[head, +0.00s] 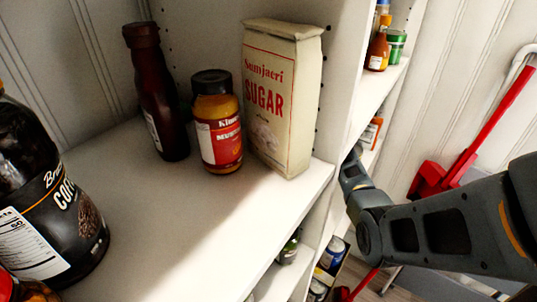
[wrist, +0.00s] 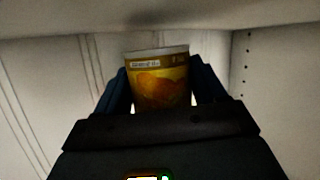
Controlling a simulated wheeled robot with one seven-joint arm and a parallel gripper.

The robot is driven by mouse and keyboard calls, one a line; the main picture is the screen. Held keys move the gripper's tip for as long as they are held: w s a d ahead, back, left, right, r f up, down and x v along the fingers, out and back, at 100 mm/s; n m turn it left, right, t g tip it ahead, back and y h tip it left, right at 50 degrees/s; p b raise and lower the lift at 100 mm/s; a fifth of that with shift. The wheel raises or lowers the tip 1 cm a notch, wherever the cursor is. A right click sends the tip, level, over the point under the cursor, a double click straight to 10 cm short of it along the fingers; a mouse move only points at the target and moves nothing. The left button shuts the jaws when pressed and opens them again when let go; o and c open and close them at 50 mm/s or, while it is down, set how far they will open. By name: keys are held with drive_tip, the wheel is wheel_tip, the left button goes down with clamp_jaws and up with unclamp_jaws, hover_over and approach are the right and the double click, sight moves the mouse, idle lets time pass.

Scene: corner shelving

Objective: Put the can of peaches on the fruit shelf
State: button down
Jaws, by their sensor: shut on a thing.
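In the wrist view, a can with a yellow label and orange fruit picture (wrist: 160,84), which fits the can of peaches, stands upright between the dark fingers of my gripper (wrist: 158,92). My gripper is shut on it. The can's lower part is hidden by the gripper body. The can is inside a shaded shelf bay, below a white shelf board (wrist: 150,17). In the head view my arm reaches in from the right, and its end goes behind the white shelf upright. The gripper and can are hidden there.
On the near shelf (head: 200,215) stand a dark bottle (head: 158,100), a jar with a red label (head: 217,130), a sugar bag (head: 280,100) and a large coffee jar (head: 50,190). Small bottles (head: 379,50) stand on the right-hand shelf. Cans (head: 330,255) show lower down. A panel with peg holes (wrist: 270,75) bounds the bay.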

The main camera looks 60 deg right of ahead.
drive_tip(key=shift+a+f+b, duration=0.1)
drive_tip(key=shift+f+b, duration=0.3)
drive_tip(key=shift+f, duration=0.05)
drive_tip(key=c, duration=0.5)
unclamp_jaws()
drive_tip(key=shift+s, duration=0.1)
drive_tip(key=shift+c, duration=0.2)
drive_tip(key=o, duration=0.5)
drive_tip(key=shift+a+f, duration=0.1)
drive_tip(key=shift+f, duration=0.15)
drive_tip(key=shift+r+p, duration=0.65)
drive_tip(key=shift+p, duration=0.25)
drive_tip(key=b+v, duration=0.1)
drive_tip(key=v, duration=0.5)
drive_tip(key=shift+d+r+b, duration=0.2)
drive_tip(key=shift+d+b, duration=0.1)
drive_tip(key=shift+d, duration=0.05)
drive_tip(key=shift+s+d+r, duration=0.2)
drive_tip(key=shift+s+r, duration=0.15)
drive_tip(key=shift+s, duration=0.15)
